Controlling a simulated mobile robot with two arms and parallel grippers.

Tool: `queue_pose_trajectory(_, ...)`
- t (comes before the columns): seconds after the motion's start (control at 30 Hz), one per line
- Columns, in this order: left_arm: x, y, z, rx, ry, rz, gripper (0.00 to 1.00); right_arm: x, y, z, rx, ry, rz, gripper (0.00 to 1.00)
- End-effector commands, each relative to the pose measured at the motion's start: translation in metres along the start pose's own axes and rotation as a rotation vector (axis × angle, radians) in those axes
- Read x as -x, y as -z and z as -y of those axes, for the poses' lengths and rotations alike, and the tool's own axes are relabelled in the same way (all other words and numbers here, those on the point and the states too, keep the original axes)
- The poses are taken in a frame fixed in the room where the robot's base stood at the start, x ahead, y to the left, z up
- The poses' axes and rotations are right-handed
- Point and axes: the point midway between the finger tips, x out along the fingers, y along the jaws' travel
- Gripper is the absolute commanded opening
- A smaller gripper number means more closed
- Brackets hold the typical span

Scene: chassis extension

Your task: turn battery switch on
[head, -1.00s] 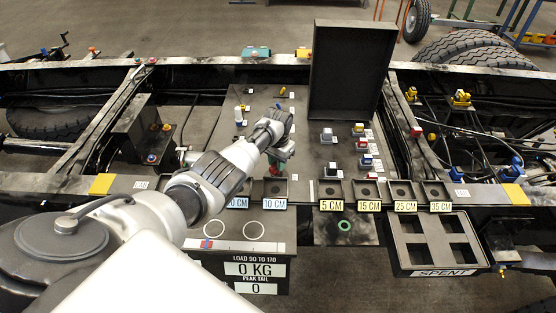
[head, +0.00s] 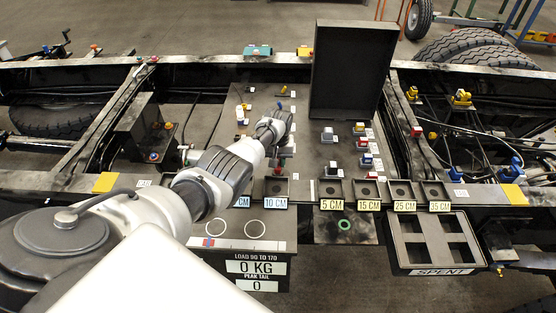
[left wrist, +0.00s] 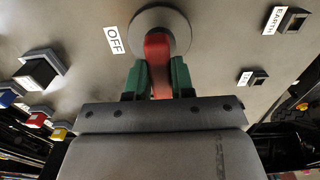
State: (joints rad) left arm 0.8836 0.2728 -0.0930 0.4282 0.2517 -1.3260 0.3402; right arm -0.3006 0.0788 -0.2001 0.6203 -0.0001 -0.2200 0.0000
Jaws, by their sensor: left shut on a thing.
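The battery switch is a red lever (left wrist: 157,62) on a round grey disc (left wrist: 172,22) in the left wrist view. A white OFF label (left wrist: 114,40) is on the panel left of the disc. My left gripper's green fingers (left wrist: 157,80) are shut on the red lever, one on each side. The lever runs from the disc down towards my gripper. In the head view my left gripper (head: 281,152) is over the dark panel, and its own wrist largely hides the switch. My right gripper is not in view.
An EARTH label (left wrist: 272,20) and black square sockets (left wrist: 293,20) are right of the switch. Several coloured plugs (head: 360,128) stand on the panel to the right. A tall black open lid (head: 350,72) rises behind them. A SPENT tray (head: 432,243) is at front right.

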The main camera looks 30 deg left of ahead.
Motion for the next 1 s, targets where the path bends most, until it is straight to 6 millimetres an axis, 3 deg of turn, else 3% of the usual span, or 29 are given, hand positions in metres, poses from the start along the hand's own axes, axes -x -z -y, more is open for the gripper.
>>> queue_pose_trajectory(0.43, 0.001, 0.001, 0.000, 0.012, -0.001, -0.001, 0.00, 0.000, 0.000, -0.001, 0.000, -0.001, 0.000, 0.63)
queue_pose_trajectory(0.47, 0.001, 0.001, 0.000, 0.013, -0.001, -0.001, 0.28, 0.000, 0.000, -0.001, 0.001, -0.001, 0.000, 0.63)
queue_pose_trajectory(0.6, 0.001, 0.000, 0.000, 0.011, -0.001, -0.001, 0.49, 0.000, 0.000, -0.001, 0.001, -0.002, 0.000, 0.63)
queue_pose_trajectory(0.87, 0.001, 0.000, 0.000, 0.010, -0.001, -0.001, 0.49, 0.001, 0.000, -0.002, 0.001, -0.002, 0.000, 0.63)
queue_pose_trajectory(1.0, 0.011, 0.001, 0.000, 0.010, -0.001, -0.002, 0.49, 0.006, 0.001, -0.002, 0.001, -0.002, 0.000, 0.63)
